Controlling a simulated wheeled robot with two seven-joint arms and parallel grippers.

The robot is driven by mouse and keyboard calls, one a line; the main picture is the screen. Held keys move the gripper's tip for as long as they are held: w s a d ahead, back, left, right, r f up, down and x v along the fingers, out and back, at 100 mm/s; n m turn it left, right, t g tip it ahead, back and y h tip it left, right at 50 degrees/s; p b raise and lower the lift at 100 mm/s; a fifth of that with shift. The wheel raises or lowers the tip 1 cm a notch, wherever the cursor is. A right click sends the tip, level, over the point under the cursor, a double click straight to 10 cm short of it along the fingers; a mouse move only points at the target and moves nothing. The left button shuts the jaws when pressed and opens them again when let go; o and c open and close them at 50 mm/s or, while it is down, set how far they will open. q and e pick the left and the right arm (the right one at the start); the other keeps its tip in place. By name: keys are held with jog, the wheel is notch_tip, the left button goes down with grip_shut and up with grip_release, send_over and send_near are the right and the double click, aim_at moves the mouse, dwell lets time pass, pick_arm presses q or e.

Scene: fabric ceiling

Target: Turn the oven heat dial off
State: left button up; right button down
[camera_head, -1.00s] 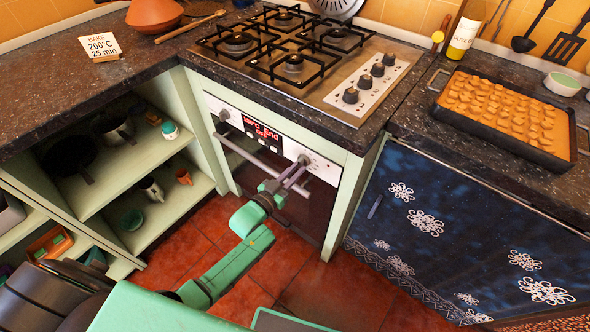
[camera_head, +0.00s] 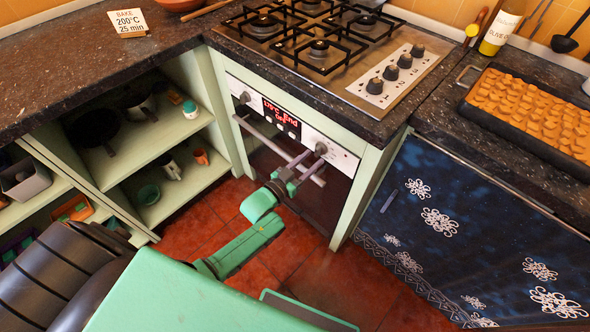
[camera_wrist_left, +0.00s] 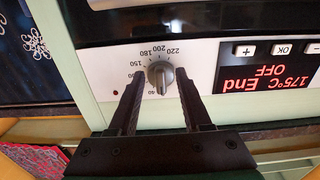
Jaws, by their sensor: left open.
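The oven (camera_head: 352,160) is below the hob, with a knob at each end of its control panel. The heat dial (camera_head: 321,149) is the right knob in the head view. In the left wrist view the grey dial (camera_wrist_left: 160,78) has temperature numbers around it, seen upside down. A pale mark on it points down in that picture. My left gripper (camera_head: 304,166) is open, its fingers on either side of the dial; contact is unclear. The oven display (camera_wrist_left: 268,78) reads 175°C, End and OFF. My right gripper is out of view.
A horizontal oven handle (camera_head: 270,145) runs just below the panel, close to my gripper. Open shelves (camera_head: 160,150) stand to the left, and a patterned blue curtain (camera_head: 460,230) hangs to the right. A tray of food (camera_head: 475,110) is on the worktop.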

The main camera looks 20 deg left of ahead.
pick_arm(q)
jog(key=v, duration=1.3)
jog(key=shift+s+p, duration=0.3)
jog(key=shift+s, duration=0.05)
jog(key=s+a+f+n+g+y+p, duration=0.1)
jog(key=s+a+f+g+y, duration=0.2)
jog(key=f, duration=0.5)
jog(key=s+a+f+g+y+p, duration=0.1)
jog(key=s+f+g, duration=0.1)
jog(key=s+f, duration=0.35)
jog(key=s+a+f+n+g+y+p, duration=0.1)
jog(key=s+a+f+g, duration=0.15)
jog(key=f, duration=0.65)
jog(key=s+f+g+y, duration=0.1)
jog(key=s+f+g, duration=0.3)
jog(key=s, duration=0.5)
jog(key=s+f+g, duration=0.4)
jog(key=s+f, duration=0.1)
jog(key=s, duration=0.4)
jog(key=shift+y+p, duration=0.35)
jog(key=shift+y, duration=0.05)
jog(key=shift+w+f, duration=0.1)
